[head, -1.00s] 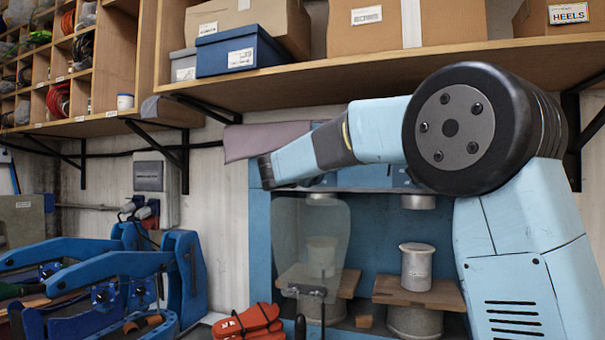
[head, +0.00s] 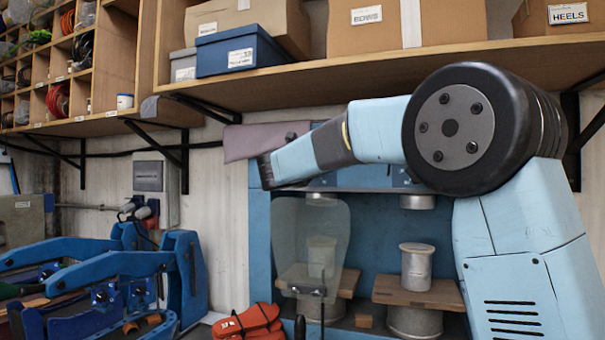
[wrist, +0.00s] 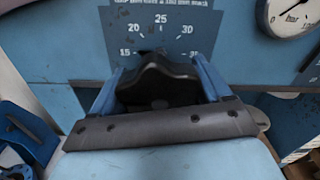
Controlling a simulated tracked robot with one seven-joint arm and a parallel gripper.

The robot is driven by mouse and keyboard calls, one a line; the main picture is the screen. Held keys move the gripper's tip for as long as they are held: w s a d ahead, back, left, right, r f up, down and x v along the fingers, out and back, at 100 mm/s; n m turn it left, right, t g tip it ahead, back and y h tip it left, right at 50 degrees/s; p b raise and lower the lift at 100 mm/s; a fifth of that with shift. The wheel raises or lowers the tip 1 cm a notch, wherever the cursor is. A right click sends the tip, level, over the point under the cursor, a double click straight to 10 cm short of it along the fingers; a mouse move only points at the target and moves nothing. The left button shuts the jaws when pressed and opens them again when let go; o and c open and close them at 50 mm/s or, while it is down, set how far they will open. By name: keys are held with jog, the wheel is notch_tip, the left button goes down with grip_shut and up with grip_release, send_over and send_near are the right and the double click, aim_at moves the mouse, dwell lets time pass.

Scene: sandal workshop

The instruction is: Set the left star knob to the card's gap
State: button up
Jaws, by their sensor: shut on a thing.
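In the wrist view the dark star knob (wrist: 160,85) sits between the two fingers of my gripper (wrist: 160,88), which is shut on it. Behind the knob is a dial plate (wrist: 185,28) with numbers including 20, 25 and 30; the knob's pointer is not clear. In the head view my arm reaches left across the blue press (head: 259,235), and the end of my gripper is hidden behind the arm. A small dark round knob (head: 291,136) shows just above my arm, by a mauve cloth (head: 248,141). I cannot make out a card.
A round gauge (wrist: 290,15) is at the wrist view's upper right. A clear shield (head: 310,240) hangs before the press, beside a metal cylinder on a wooden block (head: 417,292). A shelf (head: 370,72) with boxes runs above my arm. Red sandals (head: 250,322) lie below.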

jog(key=shift+a+f+n, duration=0.2)
jog(key=shift+a+n, duration=0.05)
jog(key=shift+n, duration=0.05)
jog(key=o, duration=0.8)
jog(key=shift+o, duration=0.8)
jog(key=shift+r, duration=0.1)
jog(key=shift+d, duration=0.1)
jog(key=v, duration=1.3)
jog(key=shift+s, duration=0.35)
